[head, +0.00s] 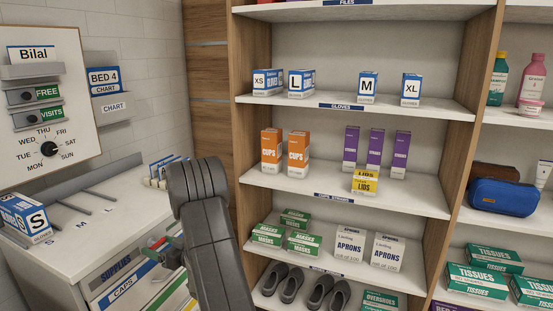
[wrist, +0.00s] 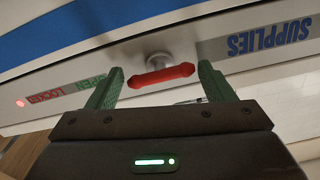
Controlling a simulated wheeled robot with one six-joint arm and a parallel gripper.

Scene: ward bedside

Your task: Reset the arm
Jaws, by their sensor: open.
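My gripper (wrist: 162,82) is open, with its two green fingers spread apart in the wrist view. A red turn handle (wrist: 160,76) on a round metal stem shows between the fingertips, with a gap on each side. The handle is on a pale front labelled SUPPLIES (wrist: 268,37); that label also shows in the head view (head: 116,266). A red and green LOCKED/OPEN strip (wrist: 66,92) lies left of the handle, with a red light (wrist: 20,103) at its end. In the head view my dark arm stands before the cabinet and largely hides the gripper.
The cabinet top (head: 110,215) carries a blue S box (head: 28,215) at its left. Open shelves (head: 350,185) with boxes and shoes stand right of my arm. A wall board (head: 48,105) hangs at left.

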